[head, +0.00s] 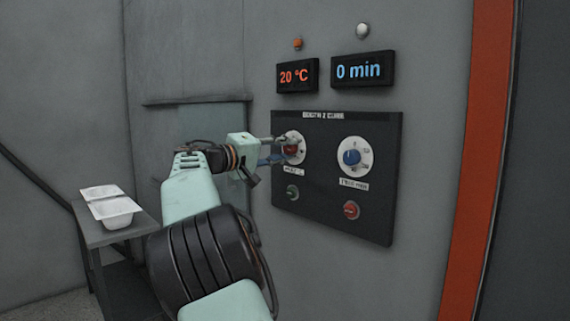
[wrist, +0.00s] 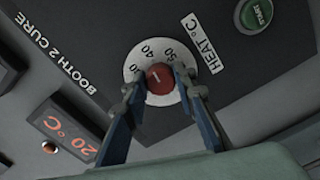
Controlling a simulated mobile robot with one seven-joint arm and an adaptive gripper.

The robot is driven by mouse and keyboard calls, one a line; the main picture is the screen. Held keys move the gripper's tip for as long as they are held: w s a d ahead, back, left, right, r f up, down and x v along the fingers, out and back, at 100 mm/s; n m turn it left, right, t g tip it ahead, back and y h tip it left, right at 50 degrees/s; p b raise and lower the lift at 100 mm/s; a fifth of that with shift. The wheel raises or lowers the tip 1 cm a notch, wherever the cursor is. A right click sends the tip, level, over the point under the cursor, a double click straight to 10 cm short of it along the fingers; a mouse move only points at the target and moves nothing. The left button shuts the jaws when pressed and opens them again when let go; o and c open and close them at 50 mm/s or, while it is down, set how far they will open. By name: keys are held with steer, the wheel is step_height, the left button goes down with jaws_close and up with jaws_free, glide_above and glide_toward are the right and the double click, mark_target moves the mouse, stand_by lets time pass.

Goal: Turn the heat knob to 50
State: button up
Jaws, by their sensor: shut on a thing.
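The red heat knob (head: 291,150) sits on a white dial at the upper left of the dark control panel (head: 318,213). In the wrist view the knob (wrist: 159,76) lies between the two fingertips of my gripper (wrist: 161,84), which is shut on it from both sides. A small pale mark shows on the knob; its exact bearing is hard to read. The white dial (wrist: 144,58) carries numbers, with 50 on the side towards the HEAT °C label (wrist: 203,43). My gripper (head: 286,150) partly hides the dial in the head view. The temperature display (head: 297,75) reads 20 °C.
A blue knob (head: 351,157) on a white dial is to the right, under a display (head: 362,70) reading 0 min. A green START button (head: 293,192) and a red button (head: 351,210) are below. White trays (head: 115,211) stand on a side table at left.

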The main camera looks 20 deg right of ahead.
steer(key=m+b, duration=0.1)
steer(key=m, duration=0.1)
steer(key=m+b, duration=0.1)
steer(key=b, duration=0.1)
steer(key=m+b, duration=0.1)
steer(key=m, duration=0.1)
steer(key=shift+f+m, duration=0.25)
steer(key=shift+m, duration=0.05)
steer(key=shift+w+r+m+b, duration=0.1)
steer(key=shift+m+b, duration=1.25)
steer(key=shift+m, duration=0.85)
steer(key=o, duration=1.2)
steer(key=shift+c, duration=0.2)
steer(key=v, duration=1.2)
steer(key=shift+r, duration=0.1)
